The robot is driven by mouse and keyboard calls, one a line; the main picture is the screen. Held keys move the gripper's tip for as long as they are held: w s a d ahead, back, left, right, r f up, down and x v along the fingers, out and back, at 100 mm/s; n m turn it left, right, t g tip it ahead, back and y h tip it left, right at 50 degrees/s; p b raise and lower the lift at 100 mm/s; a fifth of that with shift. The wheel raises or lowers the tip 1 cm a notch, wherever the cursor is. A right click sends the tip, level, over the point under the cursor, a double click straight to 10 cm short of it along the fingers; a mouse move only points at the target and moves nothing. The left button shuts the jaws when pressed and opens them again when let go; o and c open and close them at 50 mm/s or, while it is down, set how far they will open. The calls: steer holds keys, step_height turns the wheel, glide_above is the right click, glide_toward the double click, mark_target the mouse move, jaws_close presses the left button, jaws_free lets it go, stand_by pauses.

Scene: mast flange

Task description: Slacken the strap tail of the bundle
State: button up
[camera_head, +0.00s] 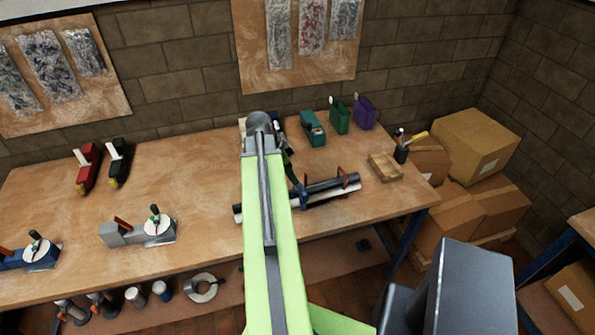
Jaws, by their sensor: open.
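The bundle (332,187) lies on the wooden workbench (205,185), right of my green arm. It is made of dark and pale rods, and its left end shows on the other side of the arm. A red strap or clip stands up near its right end. A small blue part (303,198) sits at the bundle's middle; I cannot tell whether it is the strap's buckle. My gripper (297,186) is open, reaching down beside the arm to this blue part, partly hidden by the arm. I cannot tell whether it touches. The strap tail is not clearly visible.
A wooden tray (385,167) and a dark cup of tools (401,152) stand right of the bundle. Green and purple holders (364,112) stand at the back. Clamping devices (140,232) sit on the left. Cardboard boxes (470,145) fill the right corner.

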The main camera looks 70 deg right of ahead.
steer(key=shift+p+v, duration=0.75)
steer(key=shift+v, duration=0.75)
